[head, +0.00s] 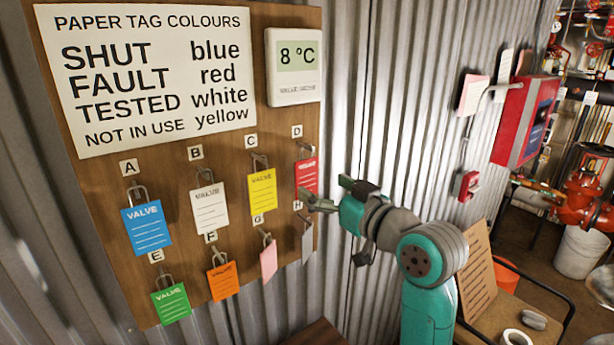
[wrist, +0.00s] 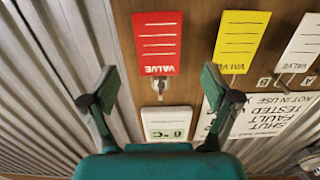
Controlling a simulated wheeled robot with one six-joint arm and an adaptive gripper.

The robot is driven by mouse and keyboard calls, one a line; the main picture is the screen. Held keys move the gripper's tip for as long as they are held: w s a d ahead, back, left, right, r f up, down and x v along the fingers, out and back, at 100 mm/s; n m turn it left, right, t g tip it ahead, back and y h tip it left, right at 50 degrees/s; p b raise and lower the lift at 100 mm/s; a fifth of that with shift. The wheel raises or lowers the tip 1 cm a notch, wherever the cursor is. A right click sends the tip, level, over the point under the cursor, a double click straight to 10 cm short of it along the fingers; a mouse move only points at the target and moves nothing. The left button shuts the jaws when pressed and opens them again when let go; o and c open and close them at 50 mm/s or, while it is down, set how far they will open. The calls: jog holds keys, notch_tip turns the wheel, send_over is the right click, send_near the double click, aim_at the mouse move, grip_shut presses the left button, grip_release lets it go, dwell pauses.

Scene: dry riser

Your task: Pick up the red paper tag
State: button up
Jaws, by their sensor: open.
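The red paper tag (head: 307,174) hangs from the hook under label D on the wooden board, at the right end of the top row. It also shows in the wrist view (wrist: 157,42), upside down, with the word VALVE and ruled lines. My gripper (head: 327,192) is just right of the tag in the head view and partly covers its lower right side. In the wrist view my gripper (wrist: 160,90) is open and empty. Its two fingers spread to either side of the tag's hook, with the tag ahead. I see no contact with the tag.
A yellow tag (head: 262,191) hangs beside it at C, a white tag (head: 209,209) at B and a blue tag (head: 146,228) at A. A grey tag (head: 307,243) hangs below. A display (head: 295,65) reading 8 °C is above. Corrugated wall (head: 352,80) lies right of the board.

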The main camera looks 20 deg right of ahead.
aim_at(307, 175)
jog(key=shift+r+x, duration=0.15)
jog(key=shift+x, duration=1.4)
jog(key=shift+r+x, duration=0.15)
jog(key=shift+x, duration=1.45)
jog(key=shift+d, duration=0.1)
jog(key=c, duration=0.9)
